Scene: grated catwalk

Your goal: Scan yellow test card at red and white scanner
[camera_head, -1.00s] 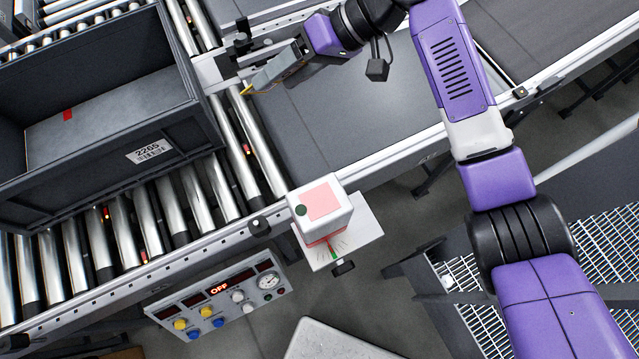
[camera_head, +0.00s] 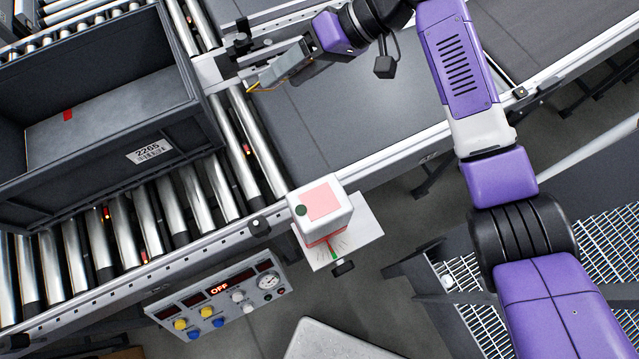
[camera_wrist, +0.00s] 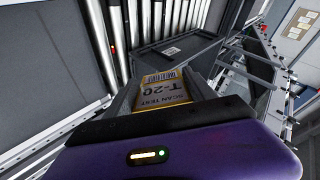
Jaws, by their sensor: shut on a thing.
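The yellow test card (camera_wrist: 160,92) is between my gripper's fingers in the wrist view, showing a barcode and the words "SCAN TEST T-20". In the head view only a thin yellow edge of the card (camera_head: 254,88) shows at the fingertips. My gripper (camera_head: 268,80) is shut on the card, above the conveyor near the rollers. The red and white scanner (camera_head: 337,215) is mounted beside the conveyor's near rail, below and right of my gripper in the picture. The card is well apart from it. The scanner has a pink-red top panel and a red glow beneath its head, over a white plate.
A grey crate (camera_head: 185,115) labelled 2265 stands on the rollers at left. A control box (camera_head: 222,292) reading OFF hangs below the rail. A bracket (camera_head: 222,70) lies close left of my gripper. The grey belt (camera_head: 365,110) is clear.

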